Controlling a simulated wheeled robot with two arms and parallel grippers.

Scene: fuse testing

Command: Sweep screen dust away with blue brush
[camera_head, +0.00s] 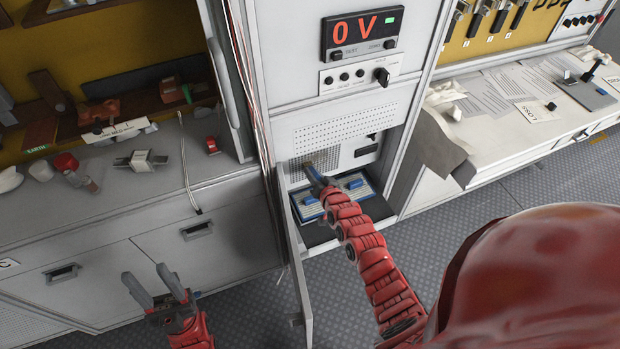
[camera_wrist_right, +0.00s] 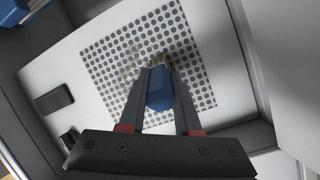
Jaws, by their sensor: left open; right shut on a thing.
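The screen is a square of perforated holes in a white panel inside the open cabinet bay. It shows in the head view (camera_head: 324,158) and in the right wrist view (camera_wrist_right: 110,72). Brownish dust (camera_wrist_right: 132,66) lies on the holes near the brush. My right gripper (camera_head: 316,178) is shut on the blue brush (camera_wrist_right: 159,92), whose pale bristles point at the screen; I cannot tell whether they touch it. The brush is mostly hidden in the head view. My left gripper (camera_head: 156,283) is open and empty, low in front of the left cabinet's drawers.
A blue-and-white tray (camera_head: 358,188) sits in the bay below the screen. An open cabinet door (camera_head: 300,285) stands left of my right arm. A display (camera_head: 362,32) reading 0 V is above. Counters stand on both sides.

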